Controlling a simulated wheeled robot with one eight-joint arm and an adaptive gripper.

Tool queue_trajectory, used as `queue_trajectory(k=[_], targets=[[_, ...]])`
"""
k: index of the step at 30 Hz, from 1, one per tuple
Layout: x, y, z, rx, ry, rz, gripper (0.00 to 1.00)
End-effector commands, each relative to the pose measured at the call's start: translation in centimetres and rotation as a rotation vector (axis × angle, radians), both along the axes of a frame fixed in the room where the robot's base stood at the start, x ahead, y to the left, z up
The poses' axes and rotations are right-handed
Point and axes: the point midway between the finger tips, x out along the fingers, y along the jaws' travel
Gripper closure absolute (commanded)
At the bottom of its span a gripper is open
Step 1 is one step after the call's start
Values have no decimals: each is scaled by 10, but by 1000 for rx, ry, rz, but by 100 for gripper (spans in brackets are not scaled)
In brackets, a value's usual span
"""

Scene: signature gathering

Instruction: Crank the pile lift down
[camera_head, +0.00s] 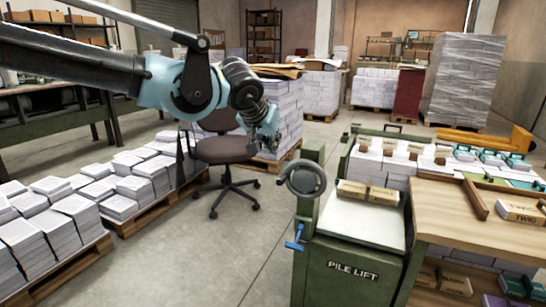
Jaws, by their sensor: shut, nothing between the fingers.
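The pile lift (345,277) is a green machine at lower centre-right, with its name on the front. A grey round wheel (306,179) is on its left post. A blue handle (295,241) sits low on that left side. My arm reaches in from the upper left. My gripper (268,145) is small in view, shut and empty. In the picture it is up and left of the wheel, apart from the lift, in front of a stack of paper.
A brown office chair (222,150) stands behind and left of the lift. Paper stacks on pallets (140,218) line the left floor. A wooden table (450,225) adjoins the lift on the right. Grey floor (235,255) left of the lift is clear.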

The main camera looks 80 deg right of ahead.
Motion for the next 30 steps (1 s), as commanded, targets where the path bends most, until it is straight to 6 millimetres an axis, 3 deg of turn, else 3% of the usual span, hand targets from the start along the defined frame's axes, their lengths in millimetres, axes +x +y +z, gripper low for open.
queue_trajectory(k=[20, 30], targets=[[-17, -67, -68, 0, 0, 3, 100], [-16, -66, -104, 0, -1, 2, 100]])
